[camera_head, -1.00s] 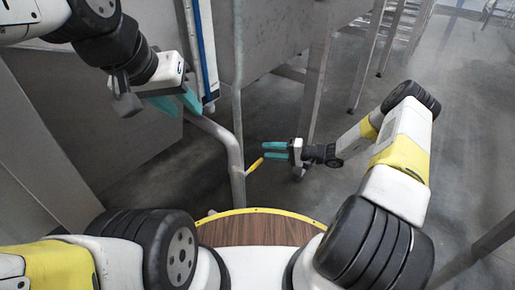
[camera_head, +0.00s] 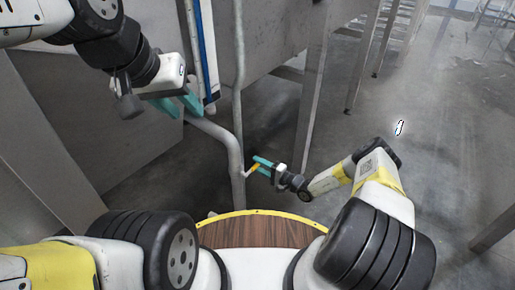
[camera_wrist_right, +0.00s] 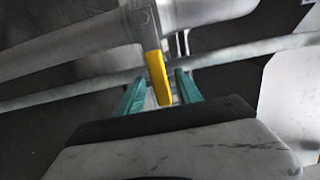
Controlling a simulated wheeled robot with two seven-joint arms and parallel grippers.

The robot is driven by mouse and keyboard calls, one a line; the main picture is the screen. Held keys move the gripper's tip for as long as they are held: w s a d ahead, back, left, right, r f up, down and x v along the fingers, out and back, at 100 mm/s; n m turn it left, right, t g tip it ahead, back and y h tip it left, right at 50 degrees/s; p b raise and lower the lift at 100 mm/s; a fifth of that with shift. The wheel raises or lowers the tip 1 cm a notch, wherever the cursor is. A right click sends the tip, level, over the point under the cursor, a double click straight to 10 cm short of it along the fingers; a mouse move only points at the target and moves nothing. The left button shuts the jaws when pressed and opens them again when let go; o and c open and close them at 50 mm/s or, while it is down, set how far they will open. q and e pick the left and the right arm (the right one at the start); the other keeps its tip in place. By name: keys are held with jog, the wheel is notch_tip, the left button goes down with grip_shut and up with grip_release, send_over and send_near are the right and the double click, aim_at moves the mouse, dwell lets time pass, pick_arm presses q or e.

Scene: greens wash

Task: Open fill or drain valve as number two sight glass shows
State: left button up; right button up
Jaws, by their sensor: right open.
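A yellow valve lever (camera_head: 253,168) stands out from a grey vertical pipe (camera_head: 237,160) in the head view. In the right wrist view the yellow lever (camera_wrist_right: 157,78) lies between the two teal fingers of my right gripper (camera_wrist_right: 161,88), with a gap on each side. My right gripper (camera_head: 262,166) is open around the lever's end. My left gripper (camera_head: 182,103) is at the upper left, near a sight glass strip (camera_head: 207,45) with a blue edge on the tank; its teal fingers are partly visible and seem apart. The glass level is too small to read.
A grey tank (camera_head: 280,30) on metal legs (camera_head: 312,90) stands behind the pipe. A thicker bent pipe (camera_head: 215,130) joins near the valve. A brown wooden round top with yellow rim (camera_head: 258,212) is in front of me.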

jog(key=shift+w+a, duration=0.2)
jog(key=shift+a, duration=0.05)
grip_shut()
dwell(1.4)
